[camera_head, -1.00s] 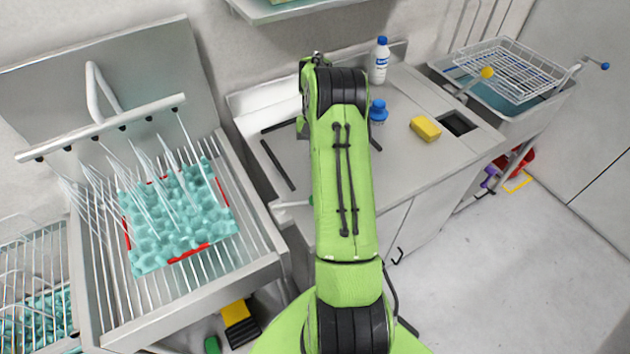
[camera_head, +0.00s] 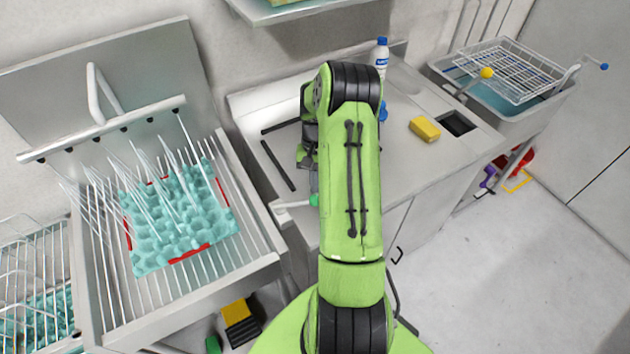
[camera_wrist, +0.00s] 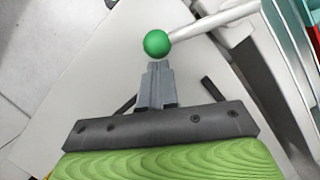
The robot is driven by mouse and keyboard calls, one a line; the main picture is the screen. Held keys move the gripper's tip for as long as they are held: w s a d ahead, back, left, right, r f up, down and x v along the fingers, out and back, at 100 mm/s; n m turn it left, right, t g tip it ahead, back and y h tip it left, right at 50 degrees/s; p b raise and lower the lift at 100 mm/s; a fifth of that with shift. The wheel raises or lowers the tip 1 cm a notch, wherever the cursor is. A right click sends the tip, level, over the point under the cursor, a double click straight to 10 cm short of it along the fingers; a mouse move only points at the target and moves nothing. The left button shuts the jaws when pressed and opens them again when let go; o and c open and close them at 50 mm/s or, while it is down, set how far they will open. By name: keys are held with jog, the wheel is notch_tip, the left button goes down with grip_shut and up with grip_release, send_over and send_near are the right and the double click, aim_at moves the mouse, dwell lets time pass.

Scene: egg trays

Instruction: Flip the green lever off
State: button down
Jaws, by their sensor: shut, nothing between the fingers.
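The green lever shows in the wrist view as a round green knob (camera_wrist: 157,43) on a pale rod (camera_wrist: 215,20) that runs up to the right. In the head view the green knob (camera_head: 314,200) shows just left of my arm, at the end of a short pale lever rod (camera_head: 292,205) by the left front edge of the counter. My gripper (camera_wrist: 158,68) is shut and empty. Its fingertips lie right by the knob in the wrist view; I cannot tell whether they touch it. In the head view my arm hides most of the gripper.
An egg tray (camera_head: 150,262) lies under water jets in the washing rack at left. A yellow sponge (camera_head: 425,128) and a white bottle (camera_head: 381,56) stand on the counter (camera_head: 405,180). A basin (camera_head: 440,66) with a wire rack is at right. A shelf (camera_head: 290,14) hangs above.

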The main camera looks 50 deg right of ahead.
jog(key=shift+s+a+m+t+b, duration=0.2)
jog(key=shift+s+a+m+b, duration=0.1)
jog(key=shift+s+m, duration=0.45)
jog(key=shift+s+a+m+t+b, duration=0.2)
jog(key=shift+s+a+m, duration=0.1)
jog(key=shift+s+m, duration=0.45)
jog(key=s+a+m, duration=0.1)
jog(key=m, duration=0.1)
jog(key=s+a+m+t, duration=0.1)
jog(key=a+m, duration=0.1)
jog(key=s+a+m, duration=0.1)
jog(key=m, duration=0.1)
jog(key=shift+s+a+m+t+y+b, duration=0.3)
jog(key=shift+s+t+y, duration=0.05)
jog(key=shift+t+y, duration=0.05)
jog(key=a+m, duration=0.1)
jog(key=a+m+t, duration=0.1)
jog(key=a+m, duration=0.1)
jog(key=shift+s+a+m, duration=0.15)
jog(key=shift+s+m, duration=0.15)
jog(key=shift+s, duration=0.1)
jog(key=shift+a, duration=0.65)
